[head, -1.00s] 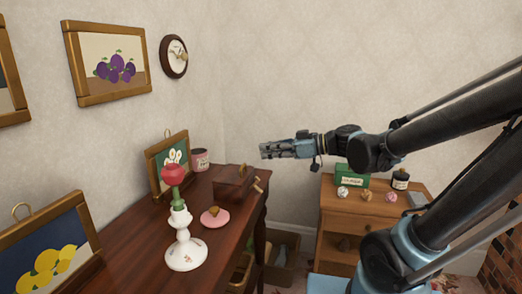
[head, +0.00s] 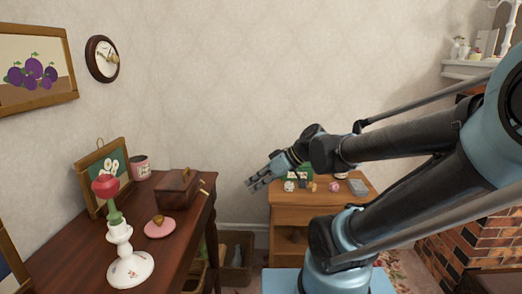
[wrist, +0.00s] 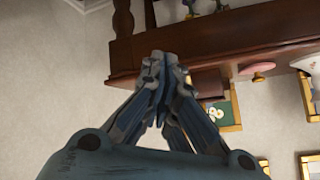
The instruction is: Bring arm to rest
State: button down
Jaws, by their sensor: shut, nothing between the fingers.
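My gripper (head: 257,184) is shut and empty in the head view. It hangs in the air in front of the pale wall, between the dark desk and the small wooden cabinet, pointing left and down. In the wrist view my gripper (wrist: 162,58) shows its fingers together with nothing between them. Behind them lies the edge of the dark desk (wrist: 220,52), seen at a turned angle. My arm reaches in from the right of the head view, bent at the elbow.
The dark desk (head: 75,250) holds a candlestick (head: 130,262) with a red top, a pink lid (head: 160,230), a wooden box (head: 177,190) and a pink tin (head: 140,167). A small cabinet (head: 290,215) with several small items stands behind my arm. A brick fireplace (head: 470,235) is at right.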

jog(key=s+d+f+m+h, duration=0.1)
jog(key=d+f+m+h, duration=0.2)
jog(key=d, duration=0.4)
jog(key=s+d+f+m+h, duration=0.2)
jog(key=d+m+h, duration=0.1)
jog(key=d, duration=0.4)
jog(key=s+d+f+m+h, duration=0.1)
jog(key=d+f+m+h, duration=0.2)
jog(key=d+m, duration=0.2)
jog(key=d, duration=0.3)
jog(key=shift+s+f+h, duration=0.25)
jog(key=shift+f+h, duration=0.05)
